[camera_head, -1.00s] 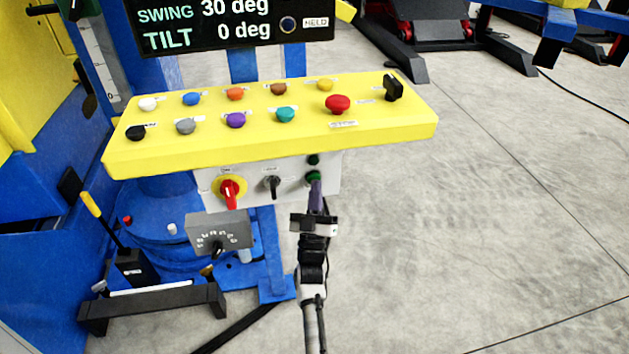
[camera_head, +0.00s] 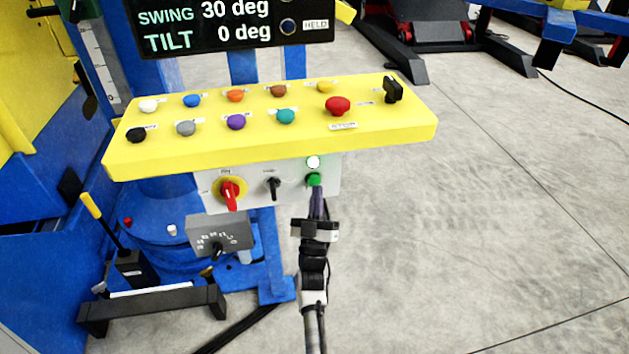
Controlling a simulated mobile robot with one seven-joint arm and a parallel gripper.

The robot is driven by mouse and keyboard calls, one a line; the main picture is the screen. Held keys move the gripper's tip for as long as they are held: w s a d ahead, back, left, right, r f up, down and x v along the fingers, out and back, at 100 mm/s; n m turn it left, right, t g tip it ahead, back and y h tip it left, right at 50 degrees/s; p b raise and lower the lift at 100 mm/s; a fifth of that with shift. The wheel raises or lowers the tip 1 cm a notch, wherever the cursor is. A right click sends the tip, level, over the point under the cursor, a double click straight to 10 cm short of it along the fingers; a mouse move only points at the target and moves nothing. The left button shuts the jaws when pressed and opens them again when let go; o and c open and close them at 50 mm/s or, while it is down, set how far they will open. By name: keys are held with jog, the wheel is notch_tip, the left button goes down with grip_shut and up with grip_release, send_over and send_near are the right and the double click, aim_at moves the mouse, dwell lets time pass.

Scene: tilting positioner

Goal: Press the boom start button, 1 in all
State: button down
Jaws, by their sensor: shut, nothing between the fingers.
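A green button (camera_head: 314,180) sits on the grey-white panel (camera_head: 333,168) under the yellow console. A round lamp (camera_head: 313,162) directly above it glows bright whitish green. My gripper (camera_head: 316,190) is shut and empty, its tip just below and in front of the green button. I cannot tell whether the tip touches the button. The button's label cannot be read, so I cannot tell if it is the boom start button.
The yellow console (camera_head: 270,145) carries several coloured buttons, a red mushroom button (camera_head: 338,105) and a black switch (camera_head: 393,89). A red rotary switch (camera_head: 230,192) and a black selector (camera_head: 273,188) are left of the green button.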

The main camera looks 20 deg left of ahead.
jog(key=shift+s, duration=0.1)
jog(key=s+d, duration=0.1)
jog(key=s, duration=0.1)
jog(key=s+d+p, duration=0.1)
jog(key=s+d, duration=0.1)
dwell(0.6)
dwell(0.6)
